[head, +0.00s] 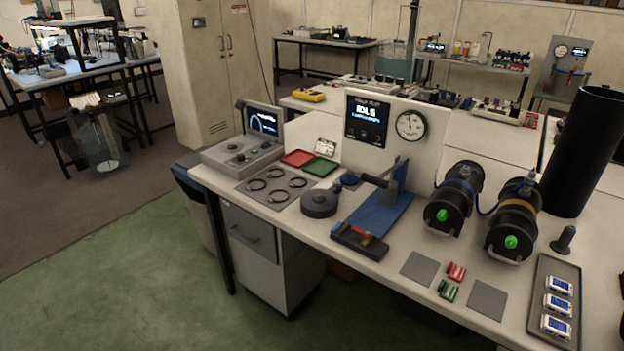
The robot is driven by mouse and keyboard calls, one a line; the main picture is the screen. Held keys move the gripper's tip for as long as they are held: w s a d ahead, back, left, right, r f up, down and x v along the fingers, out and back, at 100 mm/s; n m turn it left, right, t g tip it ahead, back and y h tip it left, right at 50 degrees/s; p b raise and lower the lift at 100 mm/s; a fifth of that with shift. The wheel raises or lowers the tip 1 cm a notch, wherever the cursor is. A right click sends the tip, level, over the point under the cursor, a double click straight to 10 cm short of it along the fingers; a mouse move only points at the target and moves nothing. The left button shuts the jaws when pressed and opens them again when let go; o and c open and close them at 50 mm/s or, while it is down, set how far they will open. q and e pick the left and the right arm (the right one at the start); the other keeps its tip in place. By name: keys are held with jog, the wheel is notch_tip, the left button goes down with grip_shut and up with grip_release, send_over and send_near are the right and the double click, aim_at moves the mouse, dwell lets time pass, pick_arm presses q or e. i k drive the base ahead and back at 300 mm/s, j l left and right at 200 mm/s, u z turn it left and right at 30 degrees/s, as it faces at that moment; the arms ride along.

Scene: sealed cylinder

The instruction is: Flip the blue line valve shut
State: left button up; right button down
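Two dark cylinders lie on the bench at the right, a left one (452,200) with a blue band and a right one (513,228) with a yellow-brown band. Each has a green knob on its front end. A thin blue line (487,211) runs between them. Small fittings show on top of both, including one on the right cylinder (530,179). They are too small to tell which is the blue line valve or how its handle is set. Neither of my grippers is in view.
The white bench (395,262) also carries a blue-based press (375,225), a round dark pot (319,203), a display panel with a gauge (410,125), and a tray (574,275) with several small devices. A tall black tube (588,150) stands behind the right cylinder. Green floor (150,265) in front is clear.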

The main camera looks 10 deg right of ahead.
aim_at(334, 229)
jog(key=i+l+z, duration=0.1)
jog(key=i+z, duration=0.25)
jog(key=i, duration=0.15)
jog(key=i+z, duration=0.3)
jog(key=i, duration=0.2)
